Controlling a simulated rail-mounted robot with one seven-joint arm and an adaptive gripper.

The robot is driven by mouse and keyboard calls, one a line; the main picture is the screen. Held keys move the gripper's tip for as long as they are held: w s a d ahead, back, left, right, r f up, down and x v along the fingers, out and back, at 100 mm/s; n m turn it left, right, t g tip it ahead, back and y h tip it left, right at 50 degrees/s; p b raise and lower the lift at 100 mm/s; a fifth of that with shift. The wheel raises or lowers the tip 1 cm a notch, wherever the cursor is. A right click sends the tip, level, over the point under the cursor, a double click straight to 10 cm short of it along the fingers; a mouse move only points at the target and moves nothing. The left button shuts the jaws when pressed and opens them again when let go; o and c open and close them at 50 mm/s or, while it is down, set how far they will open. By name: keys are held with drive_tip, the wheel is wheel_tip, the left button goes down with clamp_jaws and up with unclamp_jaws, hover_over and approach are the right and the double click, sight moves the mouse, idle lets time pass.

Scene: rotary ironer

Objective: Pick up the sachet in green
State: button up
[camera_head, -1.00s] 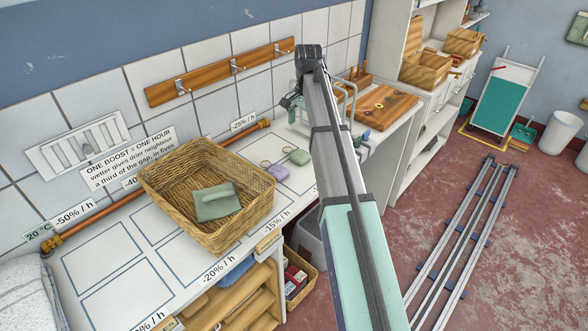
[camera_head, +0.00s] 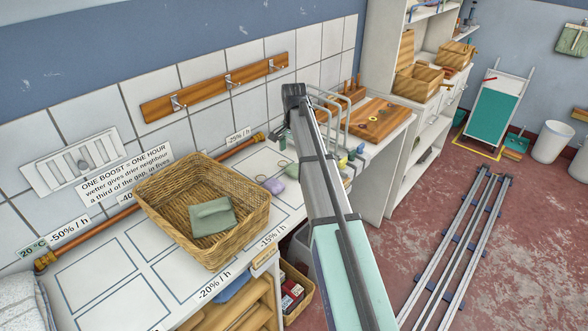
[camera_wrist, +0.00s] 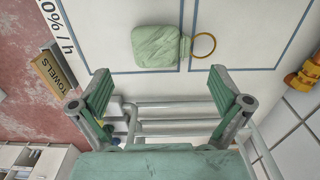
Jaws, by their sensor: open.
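The green sachet (camera_wrist: 158,46), a pale green pouch with a brass-coloured ring at its right end, lies on the white worktop in the wrist view. In the head view it (camera_head: 292,171) shows only partly, close beside my arm. My gripper (camera_wrist: 164,92) is open and empty in the wrist view, its two green-padded fingers spread wide. The sachet is ahead of the fingertips, between their lines and apart from them.
A purple sachet (camera_head: 275,186) lies just left of the green one. A wicker basket (camera_head: 160,222) holding a folded green cloth (camera_head: 211,217) stands further left. A metal rail rack (camera_wrist: 165,110) and a wooden board (camera_head: 375,118) are near the gripper. Marked worktop squares (camera_head: 95,272) are bare.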

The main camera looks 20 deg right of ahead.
sight(294, 167)
drive_tip(key=shift+f+p, duration=0.95)
drive_tip(key=shift+f, duration=1.95)
drive_tip(key=c, duration=0.8)
